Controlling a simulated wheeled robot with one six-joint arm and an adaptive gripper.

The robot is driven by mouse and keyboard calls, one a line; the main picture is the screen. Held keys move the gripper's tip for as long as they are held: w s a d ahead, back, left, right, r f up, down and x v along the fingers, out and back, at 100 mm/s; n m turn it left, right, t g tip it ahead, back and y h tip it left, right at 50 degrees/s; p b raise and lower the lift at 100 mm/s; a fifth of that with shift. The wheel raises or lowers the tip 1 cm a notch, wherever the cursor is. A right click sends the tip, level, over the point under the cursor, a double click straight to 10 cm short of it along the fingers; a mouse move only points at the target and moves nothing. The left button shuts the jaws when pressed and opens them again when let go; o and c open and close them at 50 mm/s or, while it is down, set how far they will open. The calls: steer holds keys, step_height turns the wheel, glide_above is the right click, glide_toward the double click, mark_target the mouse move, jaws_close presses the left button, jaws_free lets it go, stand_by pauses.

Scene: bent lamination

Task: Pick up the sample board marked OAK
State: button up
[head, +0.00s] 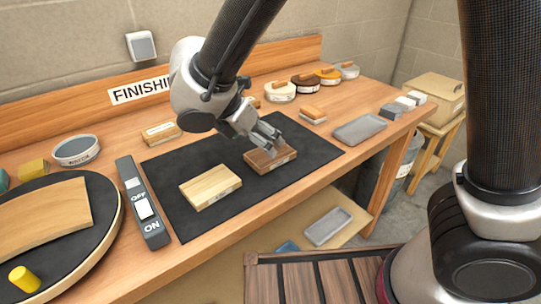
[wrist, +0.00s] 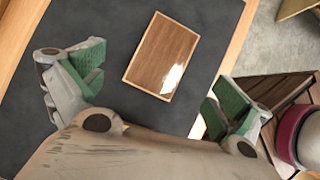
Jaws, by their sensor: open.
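Two sample boards lie on a black mat (head: 180,165) on the bench: a pale wood board (head: 210,184) and a darker brown board (head: 270,159). Each has a small label on its front edge, too small to read, so I cannot tell which says OAK. My gripper (head: 266,142) is just above the brown board, pointing down. In the wrist view, my gripper (wrist: 160,82) is open and empty, green pads wide apart. The glossy brown board (wrist: 163,50) shows between and beyond the fingers, tilted in the picture; the pale board is not seen there.
An ON/OFF switch panel (head: 143,205) and a round turntable (head: 105,225) with a curved wood piece stand left of the mat. Several round tins line the back. The mat around the boards is clear.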

mark_target(256, 158)
steer(key=x, duration=0.7)
steer(key=shift+s, duration=0.1)
steer(key=shift+c, duration=0.2)
steer(key=c, duration=1.1)
